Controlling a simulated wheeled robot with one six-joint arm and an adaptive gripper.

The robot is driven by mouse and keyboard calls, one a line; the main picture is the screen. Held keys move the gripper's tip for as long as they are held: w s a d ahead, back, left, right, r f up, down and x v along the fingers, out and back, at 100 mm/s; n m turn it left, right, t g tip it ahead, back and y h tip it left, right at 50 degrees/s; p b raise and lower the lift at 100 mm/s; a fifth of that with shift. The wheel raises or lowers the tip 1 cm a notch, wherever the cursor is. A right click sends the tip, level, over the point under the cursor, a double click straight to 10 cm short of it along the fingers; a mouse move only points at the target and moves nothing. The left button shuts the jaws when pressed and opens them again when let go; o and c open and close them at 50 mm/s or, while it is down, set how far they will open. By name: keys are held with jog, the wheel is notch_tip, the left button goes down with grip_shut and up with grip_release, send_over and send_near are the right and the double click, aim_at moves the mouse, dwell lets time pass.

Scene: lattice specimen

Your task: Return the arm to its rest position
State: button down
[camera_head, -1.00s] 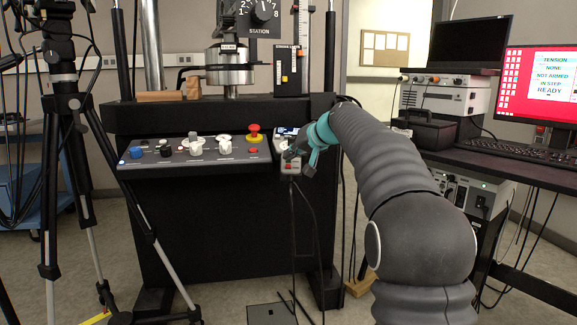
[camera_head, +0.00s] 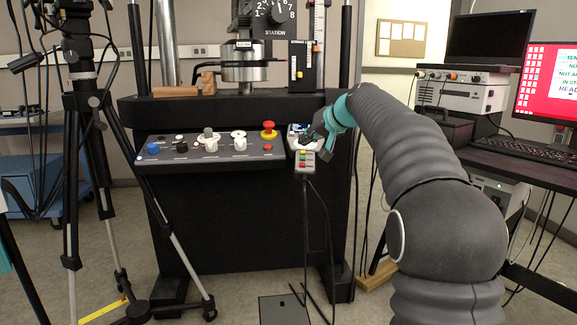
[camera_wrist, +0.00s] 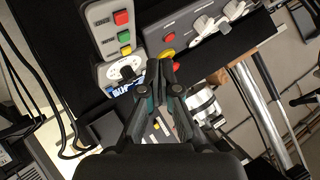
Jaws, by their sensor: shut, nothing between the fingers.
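My arm (camera_head: 415,140) reaches from the lower right toward the test machine's control area. My gripper (camera_head: 312,138) is at the right end of the control panel (camera_head: 215,150), in front of a small pendant box (camera_head: 304,161) with coloured buttons. In the wrist view my gripper (camera_wrist: 163,68) has its fingertips together with nothing between them. The pendant's green, yellow and red buttons (camera_wrist: 123,35) show just beyond and left of the fingertips. I cannot tell whether the fingertips touch the pendant.
A black tripod (camera_head: 88,150) stands at the left, one leg spread toward the machine's base. A desk (camera_head: 510,172) with a red-screened monitor (camera_head: 550,85) and a keyboard (camera_head: 520,148) is at the right. A cable hangs below the pendant. Open floor (camera_head: 235,290) lies in front.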

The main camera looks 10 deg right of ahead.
jog(key=s+a+g+h+p, duration=0.1)
jog(key=s+a, duration=0.1)
jog(key=s, duration=1)
jog(key=s+f+g+h+p, duration=0.1)
jog(key=s+f, duration=0.5)
jog(key=s, duration=0.5)
jog(key=s+d+f+g+h+p, duration=0.1)
jog(key=s+f, duration=0.5)
jog(key=s, duration=0.6)
jog(key=s+f+n+g+h+p, duration=0.1)
jog(key=s+f, duration=0.5)
jog(key=s, duration=0.6)
jog(key=shift+s+d+f+g+h+p, duration=0.15)
jog(key=shift+d+f+g+h+p, duration=0.15)
jog(key=shift+h, duration=0.5)
